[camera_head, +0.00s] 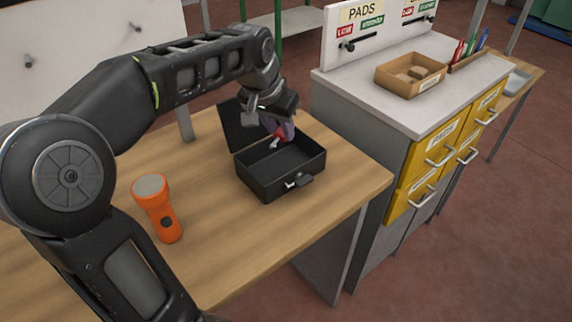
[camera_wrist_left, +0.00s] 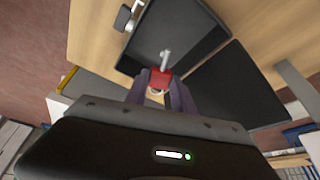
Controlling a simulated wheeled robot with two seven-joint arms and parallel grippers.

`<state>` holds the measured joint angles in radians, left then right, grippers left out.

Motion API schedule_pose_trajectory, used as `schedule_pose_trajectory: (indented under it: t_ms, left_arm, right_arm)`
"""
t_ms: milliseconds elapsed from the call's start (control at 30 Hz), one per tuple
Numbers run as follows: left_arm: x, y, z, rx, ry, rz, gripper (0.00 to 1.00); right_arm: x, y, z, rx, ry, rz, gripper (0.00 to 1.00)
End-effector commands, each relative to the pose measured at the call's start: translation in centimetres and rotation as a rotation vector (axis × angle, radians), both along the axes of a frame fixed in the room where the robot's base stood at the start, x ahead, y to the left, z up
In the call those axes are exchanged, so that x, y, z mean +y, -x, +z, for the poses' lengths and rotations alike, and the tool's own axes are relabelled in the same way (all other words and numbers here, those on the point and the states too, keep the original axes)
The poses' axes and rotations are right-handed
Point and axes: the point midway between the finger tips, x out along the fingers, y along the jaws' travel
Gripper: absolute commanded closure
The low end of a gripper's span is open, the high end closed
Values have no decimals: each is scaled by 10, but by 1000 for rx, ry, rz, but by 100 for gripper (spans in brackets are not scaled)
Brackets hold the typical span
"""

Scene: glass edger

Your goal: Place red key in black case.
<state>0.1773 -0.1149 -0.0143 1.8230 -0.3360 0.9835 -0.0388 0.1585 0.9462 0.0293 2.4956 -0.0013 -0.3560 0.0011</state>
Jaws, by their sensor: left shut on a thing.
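The black case (camera_head: 284,177) stands open on the wooden table, its lid (camera_head: 238,124) raised at the back left. Its inside also shows in the left wrist view (camera_wrist_left: 190,38). My left gripper (camera_head: 279,135) is over the case opening, pointing down. It is shut on the red key (camera_wrist_left: 160,78), whose metal shaft points toward the case interior. I cannot tell whether the key touches the case. My right gripper is not in view.
An orange flashlight (camera_head: 158,207) stands on the wooden table (camera_head: 225,250), left of the case. A grey cabinet (camera_head: 350,95) with yellow drawers stands to the right, with a cardboard box (camera_head: 411,74) on top. The table is clear in front of the case.

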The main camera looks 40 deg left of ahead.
Motion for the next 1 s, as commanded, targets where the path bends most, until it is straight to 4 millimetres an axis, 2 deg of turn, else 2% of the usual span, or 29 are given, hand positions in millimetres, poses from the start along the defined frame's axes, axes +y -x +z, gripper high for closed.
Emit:
schedule_pose_trajectory:
  t_ms: [233,500,600,900,1000]
  left_arm:
    - [0,0,-5,1,0,0,100]
    - [0,1,-50,4,1,0,100]
    - [0,0,-60,1,0,1,100]
    - [0,0,-63,0,0,0,100]
    - [0,0,-70,2,1,1,100]
  right_arm:
    - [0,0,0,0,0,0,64]
    - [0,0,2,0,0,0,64]
    - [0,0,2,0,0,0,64]
    - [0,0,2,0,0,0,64]
    - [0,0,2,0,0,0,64]
